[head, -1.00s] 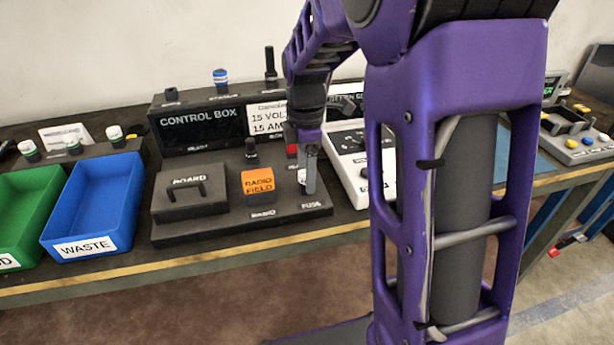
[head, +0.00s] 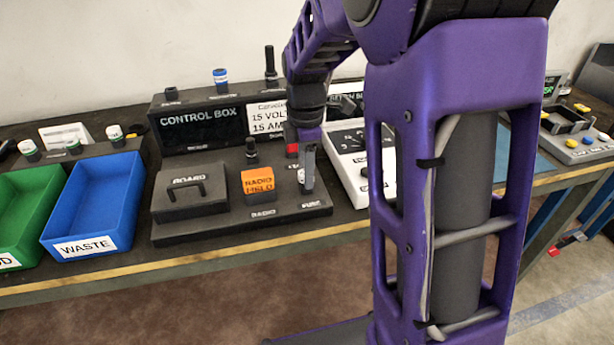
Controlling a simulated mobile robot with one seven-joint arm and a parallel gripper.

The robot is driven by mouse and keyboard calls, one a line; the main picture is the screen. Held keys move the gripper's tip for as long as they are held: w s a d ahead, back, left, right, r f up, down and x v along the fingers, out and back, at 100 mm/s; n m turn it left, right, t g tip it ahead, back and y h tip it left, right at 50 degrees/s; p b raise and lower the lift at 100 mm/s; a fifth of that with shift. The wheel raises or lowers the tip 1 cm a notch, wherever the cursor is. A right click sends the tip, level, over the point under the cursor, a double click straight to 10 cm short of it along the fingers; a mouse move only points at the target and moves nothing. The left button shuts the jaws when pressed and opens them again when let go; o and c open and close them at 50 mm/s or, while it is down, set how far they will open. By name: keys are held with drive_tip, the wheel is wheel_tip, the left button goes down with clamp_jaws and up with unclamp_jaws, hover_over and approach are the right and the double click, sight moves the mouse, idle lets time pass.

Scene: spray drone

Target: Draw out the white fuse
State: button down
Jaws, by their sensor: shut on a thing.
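The white fuse (head: 301,175) is at the right end of the control box base (head: 240,229), just above the FUSE label. Only a small pale part of it shows beside my gripper (head: 307,183). My gripper points down and is shut on the fuse. The fingers hide most of it, and I cannot tell whether it is still seated. The control box (head: 200,137) stands behind, with a dark screen and a sign about volts and amps.
An orange radio field block (head: 257,184) and a board cover with a handle (head: 188,201) sit left of my gripper. A white meter (head: 346,150) is close on its right. A blue waste bin (head: 95,205) and a green bin (head: 22,215) stand at left.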

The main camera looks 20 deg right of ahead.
drive_tip(key=shift+r, duration=0.2)
drive_tip(key=shift+r+p, duration=2.3)
drive_tip(key=shift+r, duration=0.5)
